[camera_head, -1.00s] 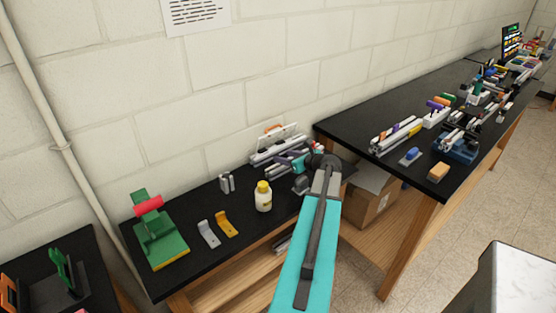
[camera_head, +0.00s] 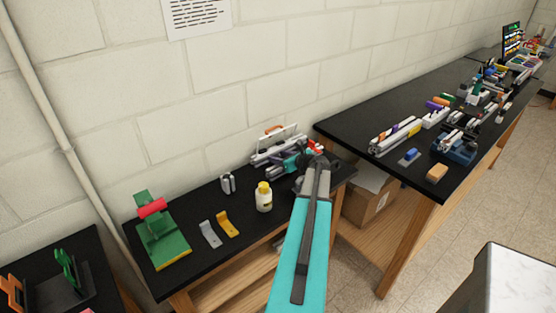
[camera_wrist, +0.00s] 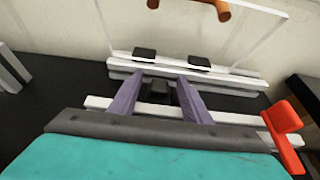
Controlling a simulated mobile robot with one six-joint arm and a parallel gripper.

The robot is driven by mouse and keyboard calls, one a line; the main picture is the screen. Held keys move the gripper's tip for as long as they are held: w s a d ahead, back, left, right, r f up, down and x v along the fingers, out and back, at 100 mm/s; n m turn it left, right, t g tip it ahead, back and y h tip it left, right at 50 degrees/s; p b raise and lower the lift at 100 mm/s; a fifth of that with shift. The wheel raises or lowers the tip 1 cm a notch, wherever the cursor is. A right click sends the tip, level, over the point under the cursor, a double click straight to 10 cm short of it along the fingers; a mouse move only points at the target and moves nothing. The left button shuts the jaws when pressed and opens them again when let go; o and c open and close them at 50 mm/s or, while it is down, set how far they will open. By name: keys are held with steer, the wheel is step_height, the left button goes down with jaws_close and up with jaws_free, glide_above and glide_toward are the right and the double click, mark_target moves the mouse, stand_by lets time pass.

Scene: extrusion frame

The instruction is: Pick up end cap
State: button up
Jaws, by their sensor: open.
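My gripper (camera_wrist: 158,82) has two purple fingers, spread apart, reaching over the back of the small black bench. In the wrist view a small dark block (camera_wrist: 160,93), possibly the end cap, shows between the fingers; I see no clear contact. Two small black pieces, one left (camera_wrist: 145,54) and one right (camera_wrist: 199,63), sit on the pale rail (camera_wrist: 235,78) beyond the fingertips. I cannot tell for certain which dark piece is the end cap. In the head view my arm covers part of this area.
A clear panel with an orange handle (camera_head: 274,129) stands behind the rail. A red clamp-like part (camera_wrist: 284,118) is close on the right. A yellow-capped bottle (camera_head: 264,197), two brackets and a green fixture (camera_head: 164,240) stand to the left. The wall (camera_head: 200,110) is close behind.

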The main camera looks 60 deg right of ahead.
steer(key=shift+c, duration=0.2)
jaws_close()
steer(key=shift+s, duration=0.15)
stand_by(0.3)
steer(key=shift+s+a+r+b, duration=0.15)
steer(key=shift+s+r+b, duration=0.15)
steer(key=shift+b, duration=0.25)
step_height(320, 180, up, 6)
steer(key=shift+r+b, duration=0.1)
steer(key=shift+b, duration=0.75)
steer(key=s+a+b, duration=0.2)
steer(key=s+a, duration=0.1)
steer(key=s, duration=0.6)
steer(key=s+a+b, duration=0.2)
steer(key=s+a, duration=0.1)
steer(key=s, duration=0.6)
steer(key=shift+s+r, duration=0.1)
